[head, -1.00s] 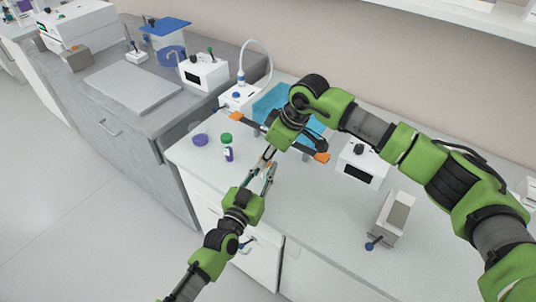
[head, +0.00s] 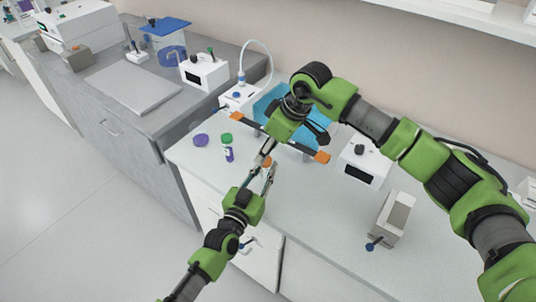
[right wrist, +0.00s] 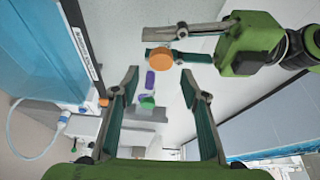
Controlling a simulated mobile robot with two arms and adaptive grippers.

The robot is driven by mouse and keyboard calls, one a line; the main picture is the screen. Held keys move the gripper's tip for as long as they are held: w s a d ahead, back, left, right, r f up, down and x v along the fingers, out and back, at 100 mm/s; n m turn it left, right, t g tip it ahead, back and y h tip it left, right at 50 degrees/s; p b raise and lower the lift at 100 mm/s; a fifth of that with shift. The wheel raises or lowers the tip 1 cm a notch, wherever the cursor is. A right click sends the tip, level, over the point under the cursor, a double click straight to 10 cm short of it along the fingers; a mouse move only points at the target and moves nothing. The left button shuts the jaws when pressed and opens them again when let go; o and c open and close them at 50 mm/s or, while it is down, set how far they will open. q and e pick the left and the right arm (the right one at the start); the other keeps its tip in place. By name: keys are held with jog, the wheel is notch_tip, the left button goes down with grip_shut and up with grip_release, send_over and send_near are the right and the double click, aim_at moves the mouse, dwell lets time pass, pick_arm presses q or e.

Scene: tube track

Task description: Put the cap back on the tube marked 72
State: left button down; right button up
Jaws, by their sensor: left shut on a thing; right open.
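My left gripper (head: 268,168) is in front of the bench edge. In the right wrist view its fingers (right wrist: 172,42) are shut on a round orange cap (right wrist: 161,59). Whether a tube is under the cap is hidden. My right gripper (right wrist: 160,72) is open and empty, pointing at the left gripper, with the orange cap just beyond its fingertips. A green-capped tube with a purple label (head: 228,154) stands on the bench left of the grippers. No number 72 is readable.
A purple disc (head: 201,140) lies beside the green-capped tube. A blue box (head: 268,100) is partly behind my right wrist. A white device with a dark screen (head: 362,170) and a grey block (head: 392,217) stand to the right. The bench front between is clear.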

jog(key=shift+r, duration=0.9)
jog(key=shift+c, duration=0.4)
